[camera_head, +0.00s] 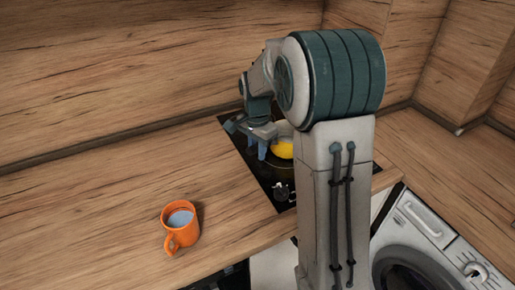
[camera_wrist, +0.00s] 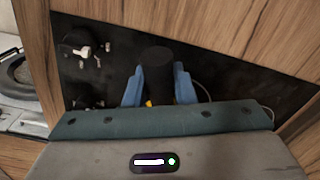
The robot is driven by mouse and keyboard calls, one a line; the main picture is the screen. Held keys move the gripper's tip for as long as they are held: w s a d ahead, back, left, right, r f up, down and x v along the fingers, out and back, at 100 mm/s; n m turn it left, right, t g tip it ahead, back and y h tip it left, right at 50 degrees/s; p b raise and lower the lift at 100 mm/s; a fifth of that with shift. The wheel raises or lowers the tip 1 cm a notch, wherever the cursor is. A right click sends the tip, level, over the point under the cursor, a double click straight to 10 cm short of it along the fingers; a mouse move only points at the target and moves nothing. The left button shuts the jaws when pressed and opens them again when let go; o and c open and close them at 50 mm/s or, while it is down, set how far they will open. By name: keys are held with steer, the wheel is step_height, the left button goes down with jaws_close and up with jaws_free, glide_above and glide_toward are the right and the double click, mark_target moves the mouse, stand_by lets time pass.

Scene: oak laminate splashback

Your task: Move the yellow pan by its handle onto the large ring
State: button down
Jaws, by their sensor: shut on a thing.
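The yellow pan (camera_head: 283,149) is on or just above the black hob (camera_head: 232,128), partly hidden behind my arm; I cannot tell whether it touches the surface. My gripper (camera_head: 262,150) is over the hob at the pan's left side, with blue fingers pointing down. In the wrist view my gripper (camera_wrist: 158,88) is shut on the pan's black handle (camera_wrist: 158,68), one finger on each side. Only small bits of yellow show there below the handle. A thin curved ring line shows to the right of the fingers; which ring it is, I cannot tell.
An orange mug (camera_head: 181,228) with bluish contents stands on the wooden counter (camera_head: 110,200), left of the hob. Control knobs (camera_head: 283,191) sit at the hob's front; one knob (camera_wrist: 85,48) also shows in the wrist view. A washing machine (camera_head: 420,245) is at lower right.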

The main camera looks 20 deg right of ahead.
steer(key=shift+f, duration=0.2)
steer(key=c, duration=1.1)
jaws_free()
steer(key=shift+c, duration=0.2)
steer(key=shift+a, duration=0.15)
steer(key=shift+s+a+b, duration=0.2)
steer(key=shift+s+a, duration=0.4)
steer(key=shift+a, duration=0.35)
steer(key=shift+s+a+b, duration=0.2)
steer(key=shift+s+a, duration=0.4)
steer(key=shift+a, duration=0.35)
steer(key=shift+s+a+b, duration=0.2)
steer(key=shift+s+a, duration=0.4)
steer(key=shift+a, duration=0.35)
step_height(320, 180, up, 7)
steer(key=p, duration=0.5)
steer(key=shift+r, duration=0.1)
